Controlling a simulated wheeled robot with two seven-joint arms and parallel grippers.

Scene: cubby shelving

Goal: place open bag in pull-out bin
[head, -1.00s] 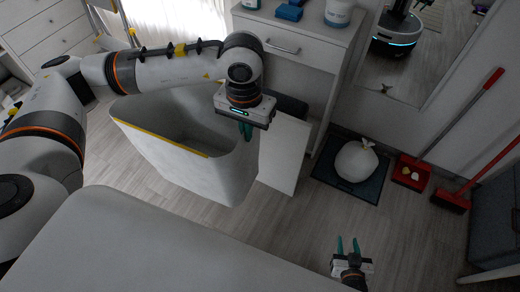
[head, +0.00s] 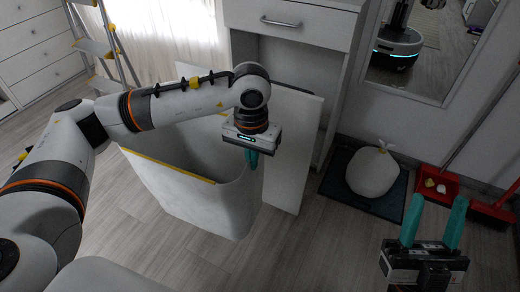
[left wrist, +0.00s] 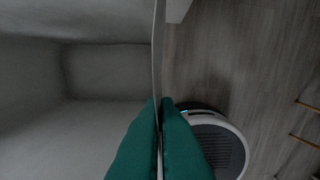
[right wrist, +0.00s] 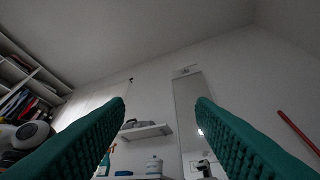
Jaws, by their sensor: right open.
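The pull-out bin (head: 200,200) is a tall pale grey tub in the middle of the head view, with a yellow strip along part of its rim. Its inside looks empty in the left wrist view (left wrist: 105,75). My left gripper (head: 252,160) is shut on the bin's right-hand rim; in the left wrist view the thin wall lies between its fingers (left wrist: 160,115). My right gripper (head: 433,217) is open and empty, raised at the lower right. A tied white bag (head: 372,172) sits on a dark mat (head: 338,165). I see no open bag.
A white cabinet (head: 290,30) with a drawer and a white panel (head: 290,150) stand behind the bin. A red dustpan (head: 437,186), a broom and a mirror (head: 420,60) are at the right. A ladder (head: 95,45) stands at the back left. Floor in front of the mat is clear.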

